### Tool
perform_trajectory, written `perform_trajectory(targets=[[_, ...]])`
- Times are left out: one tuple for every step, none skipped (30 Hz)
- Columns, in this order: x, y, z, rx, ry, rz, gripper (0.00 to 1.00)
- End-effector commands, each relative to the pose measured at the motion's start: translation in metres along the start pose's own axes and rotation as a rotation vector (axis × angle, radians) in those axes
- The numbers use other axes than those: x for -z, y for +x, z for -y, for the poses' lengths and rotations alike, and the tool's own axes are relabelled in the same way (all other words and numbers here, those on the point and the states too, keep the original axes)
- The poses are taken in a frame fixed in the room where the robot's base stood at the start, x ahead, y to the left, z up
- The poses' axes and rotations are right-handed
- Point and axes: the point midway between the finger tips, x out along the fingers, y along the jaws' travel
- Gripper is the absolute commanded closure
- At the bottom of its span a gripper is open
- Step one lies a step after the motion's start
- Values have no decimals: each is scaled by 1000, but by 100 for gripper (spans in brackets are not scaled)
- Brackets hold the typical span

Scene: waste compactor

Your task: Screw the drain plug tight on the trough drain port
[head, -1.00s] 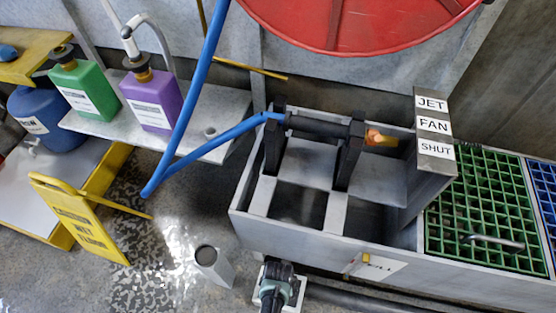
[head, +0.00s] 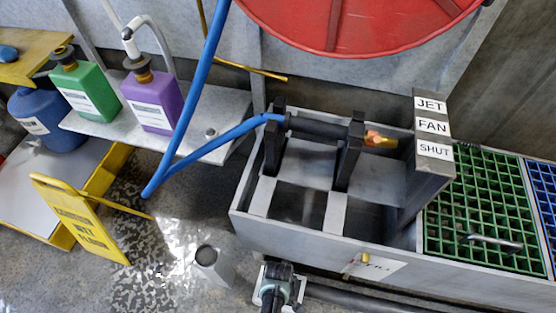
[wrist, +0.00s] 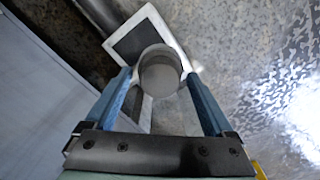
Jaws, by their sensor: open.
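A round grey cylindrical piece, which looks like the drain plug (wrist: 160,73), shows between my fingers in the wrist view. My gripper (wrist: 157,80) is open, with one blue finger on each side of it. I cannot tell whether either finger touches it. The drain port itself is hidden from view. In the head view my gripper's teal and black body (head: 274,288) is low at the front, by the front wall of the grey trough (head: 330,243). It covers the plug there.
A pale square frame (wrist: 174,23) lies below the plug. A grey post with a round dark top (head: 207,258) stands to the left. A dark pipe (head: 350,299) runs right along the floor. A yellow wet-floor sign (head: 78,220) stands farther left. A FILL plate (head: 380,266) is on the trough front.

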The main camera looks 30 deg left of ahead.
Motion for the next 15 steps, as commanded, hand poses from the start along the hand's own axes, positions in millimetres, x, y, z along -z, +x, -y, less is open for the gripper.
perform_trajectory(targets=[[0,0,0,0,-29,0,12],[0,0,0,0,-42,0,12],[0,0,0,0,-55,0,12],[0,0,0,0,-65,0,12],[0,0,0,0,-77,0,12],[0,0,0,0,-103,0,12],[0,0,0,0,-130,0,12],[0,0,0,0,-164,0,12],[0,0,0,0,-215,0,12],[0,0,0,0,-255,0,12],[0,0,-1,0,-295,0,12],[0,-1,-1,0,-345,0,12],[0,-1,-1,0,-379,0,12],[0,-1,-1,0,-411,0,12],[0,0,-1,0,-446,0,12]])
